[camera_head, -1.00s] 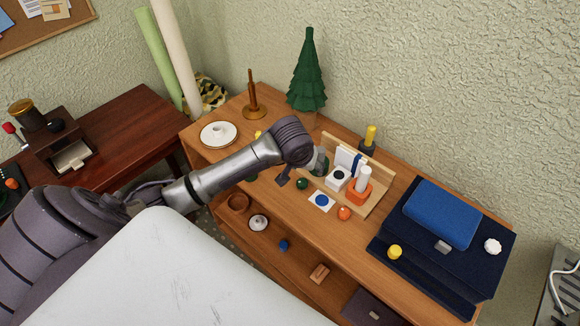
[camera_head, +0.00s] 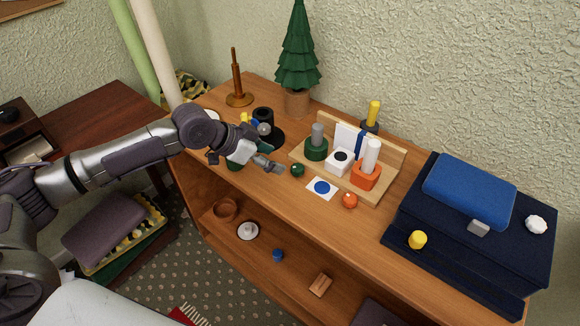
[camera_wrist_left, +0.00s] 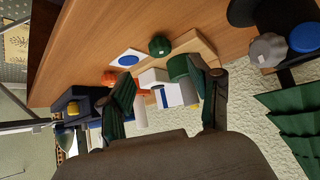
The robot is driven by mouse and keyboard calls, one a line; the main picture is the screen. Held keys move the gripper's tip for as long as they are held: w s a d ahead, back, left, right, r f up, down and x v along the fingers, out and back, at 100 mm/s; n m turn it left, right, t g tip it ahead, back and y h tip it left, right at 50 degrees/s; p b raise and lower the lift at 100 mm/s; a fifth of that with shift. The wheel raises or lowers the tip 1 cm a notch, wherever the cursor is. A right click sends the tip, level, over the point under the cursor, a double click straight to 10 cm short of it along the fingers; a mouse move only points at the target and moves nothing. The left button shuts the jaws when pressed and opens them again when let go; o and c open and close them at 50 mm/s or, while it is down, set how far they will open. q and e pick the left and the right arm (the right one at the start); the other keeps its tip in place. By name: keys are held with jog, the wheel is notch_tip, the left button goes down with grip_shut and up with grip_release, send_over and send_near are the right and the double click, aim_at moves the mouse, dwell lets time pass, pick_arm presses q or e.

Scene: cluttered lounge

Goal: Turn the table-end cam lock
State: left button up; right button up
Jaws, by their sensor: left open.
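I cannot single out a cam lock for certain. Several knob-like parts stand on the wooden sideboard (camera_head: 330,225). My left gripper (camera_head: 272,165) is open and empty, just left of a small dark green knob (camera_head: 297,170). That knob also shows in the left wrist view (camera_wrist_left: 160,45), beyond the open fingers (camera_wrist_left: 172,78). Right of it are a white card with a blue dot (camera_head: 322,188) and an orange knob (camera_head: 350,201). A wooden stand (camera_head: 384,189) behind carries a green base with grey post (camera_head: 316,149), a white block (camera_head: 340,163) and an orange base with white post (camera_head: 367,165).
A black holder (camera_head: 264,121) stands behind my left wrist, close to it. A potted toy tree (camera_head: 297,55) is at the back. A navy case (camera_head: 420,208) with a blue cushion (camera_head: 470,190) fills the right end. The sideboard's front strip is mostly clear.

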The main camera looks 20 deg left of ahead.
aim_at(294, 168)
pick_arm(q)
jog(key=x, duration=0.8)
jog(key=shift+c, duration=0.2)
